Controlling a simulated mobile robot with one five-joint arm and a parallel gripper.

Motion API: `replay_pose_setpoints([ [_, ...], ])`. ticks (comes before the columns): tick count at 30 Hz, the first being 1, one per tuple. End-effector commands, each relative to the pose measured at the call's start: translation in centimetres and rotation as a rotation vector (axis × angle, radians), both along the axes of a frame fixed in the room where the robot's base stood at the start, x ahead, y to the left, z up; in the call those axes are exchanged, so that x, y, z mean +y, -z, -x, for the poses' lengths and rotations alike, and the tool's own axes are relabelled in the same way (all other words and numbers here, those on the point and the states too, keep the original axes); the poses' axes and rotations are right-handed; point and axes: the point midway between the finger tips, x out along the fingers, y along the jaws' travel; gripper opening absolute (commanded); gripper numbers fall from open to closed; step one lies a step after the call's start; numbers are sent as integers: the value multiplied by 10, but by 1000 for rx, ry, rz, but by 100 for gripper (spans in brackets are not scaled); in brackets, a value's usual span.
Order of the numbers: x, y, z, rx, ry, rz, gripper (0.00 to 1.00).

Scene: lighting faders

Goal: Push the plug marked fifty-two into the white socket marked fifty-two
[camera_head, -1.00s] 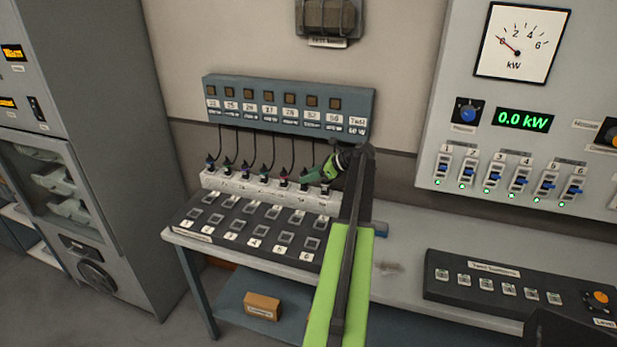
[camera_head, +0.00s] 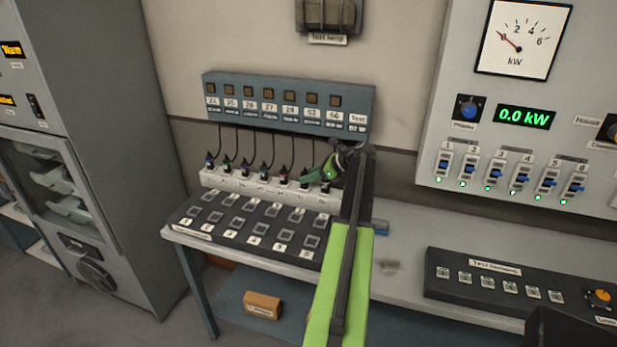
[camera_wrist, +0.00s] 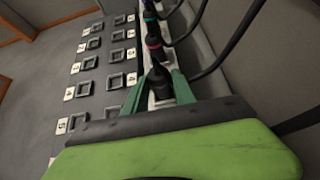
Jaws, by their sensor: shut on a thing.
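A row of dark plugs stands along a white socket strip (camera_head: 232,184) at the back of the table, each on a black cable. My gripper (camera_head: 309,176) is at the right part of this row. In the wrist view, my gripper's green fingers (camera_wrist: 158,88) are shut on a black plug (camera_wrist: 157,78), which is upright by the strip.
A dark panel (camera_head: 232,237) with grey-framed slots lies in front of the strip. A blue-grey box (camera_head: 290,90) with numbered tiles hangs above. Cables run close beside my gripper. A black switch panel (camera_head: 480,292) lies at the right; the table between is mostly clear.

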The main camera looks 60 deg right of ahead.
Motion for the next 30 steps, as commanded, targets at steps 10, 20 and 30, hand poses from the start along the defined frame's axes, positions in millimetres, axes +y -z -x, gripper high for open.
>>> replay_pose_setpoints([
  [10,0,1,0,0,0,0,0],
  [20,0,4,0,0,0,0,0],
  [30,0,8,0,1,-1,0,0],
])
